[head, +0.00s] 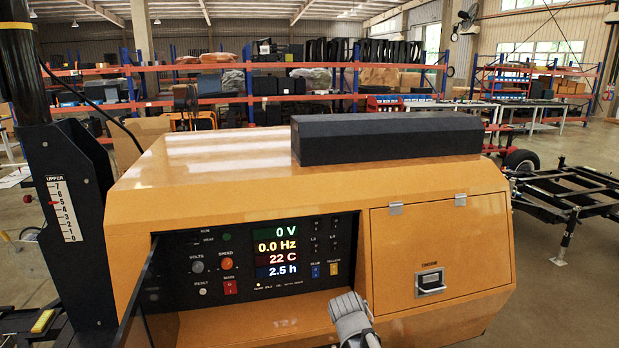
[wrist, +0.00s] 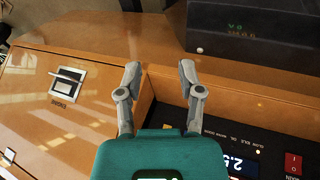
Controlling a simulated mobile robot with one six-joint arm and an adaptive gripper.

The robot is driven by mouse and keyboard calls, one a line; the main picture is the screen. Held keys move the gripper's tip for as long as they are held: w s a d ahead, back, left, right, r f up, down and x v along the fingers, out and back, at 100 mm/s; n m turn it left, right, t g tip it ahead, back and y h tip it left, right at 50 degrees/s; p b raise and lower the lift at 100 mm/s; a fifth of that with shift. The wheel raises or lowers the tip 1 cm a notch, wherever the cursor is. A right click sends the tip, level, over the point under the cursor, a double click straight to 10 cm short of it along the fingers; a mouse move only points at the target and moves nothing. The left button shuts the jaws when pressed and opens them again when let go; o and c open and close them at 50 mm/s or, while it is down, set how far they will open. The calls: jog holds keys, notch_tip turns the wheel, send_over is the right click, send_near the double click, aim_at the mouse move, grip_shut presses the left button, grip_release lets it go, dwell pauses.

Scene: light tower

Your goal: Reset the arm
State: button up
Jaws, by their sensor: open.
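My gripper (wrist: 160,85) shows in the wrist view with its two grey fingers spread apart and nothing between them. Its tips point toward the orange cabinet, close to the edge between the control panel recess and the closed side door. In the head view a grey part of my arm or gripper (head: 352,318) shows at the bottom, in front of the recess's lower right corner. The control panel (head: 262,255) has a lit display reading 0 V, 0.0 Hz, 22 C and 2.5 h. The panel also shows in the wrist view (wrist: 215,127).
The orange generator cabinet (head: 240,185) fills the middle, with a black box (head: 390,138) on top. A closed door with a black latch (head: 430,282) is at right. A dark mast (head: 75,215) stands at left. A trailer frame (head: 570,190) and loaded shelves are behind.

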jog(key=s+d+f+m+g+y, duration=0.1)
jog(key=s+d+m+g+y, duration=0.1)
jog(key=s, duration=0.7)
jog(key=shift+d+f+g+y, duration=0.15)
jog(key=shift+d+g+y, duration=0.45)
jog(key=shift+g+y, duration=0.1)
jog(key=shift+w, duration=0.15)
dwell(1.7)
